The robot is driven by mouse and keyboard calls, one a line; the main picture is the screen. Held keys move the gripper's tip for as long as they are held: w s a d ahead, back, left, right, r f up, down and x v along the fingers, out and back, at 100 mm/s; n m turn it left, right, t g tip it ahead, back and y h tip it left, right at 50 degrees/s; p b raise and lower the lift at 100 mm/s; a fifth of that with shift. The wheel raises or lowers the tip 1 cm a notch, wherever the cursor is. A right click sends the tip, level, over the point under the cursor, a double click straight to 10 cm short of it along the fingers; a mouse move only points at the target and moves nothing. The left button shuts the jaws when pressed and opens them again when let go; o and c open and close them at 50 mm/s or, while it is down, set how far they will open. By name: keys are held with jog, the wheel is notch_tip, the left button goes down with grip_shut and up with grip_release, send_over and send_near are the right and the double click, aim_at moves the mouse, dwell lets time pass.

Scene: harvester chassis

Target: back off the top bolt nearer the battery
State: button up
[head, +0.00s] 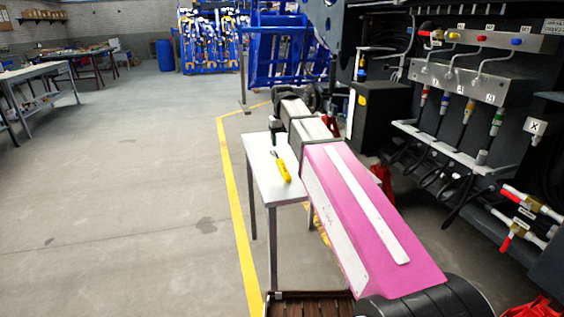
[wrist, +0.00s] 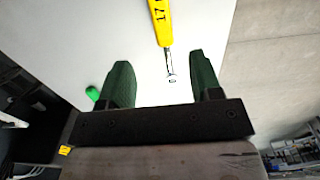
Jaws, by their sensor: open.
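A yellow-handled tool marked 17 (wrist: 161,22) lies on a small white table (head: 256,160). Its thin metal shaft points toward my gripper in the wrist view. The tool also shows in the head view (head: 285,172). My gripper (wrist: 160,62) is open and empty above the table, its dark green fingers to either side of the line of the shaft. In the head view only a small part of my gripper (head: 273,138) shows beyond my pink arm. A black box (head: 377,117), possibly the battery, stands at the machine. I cannot make out the top bolts.
A green object (wrist: 92,93) shows by the left finger in the wrist view. The machine's hose panel (head: 465,80) and red-handled valves (head: 515,230) stand at right. Blue racks (head: 290,50) stand behind. The floor left of the yellow line (head: 236,210) is clear.

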aim_at(282, 164)
jog(key=shift+w+f, duration=0.15)
notch_tip(282, 164, down, 5)
jog(key=shift+f, duration=0.15)
jog(key=shift+s+f, duration=0.25)
jog(key=shift+f, duration=1.05)
jog(key=shift+s+f, duration=0.25)
jog(key=shift+f, duration=1.05)
grip_shut()
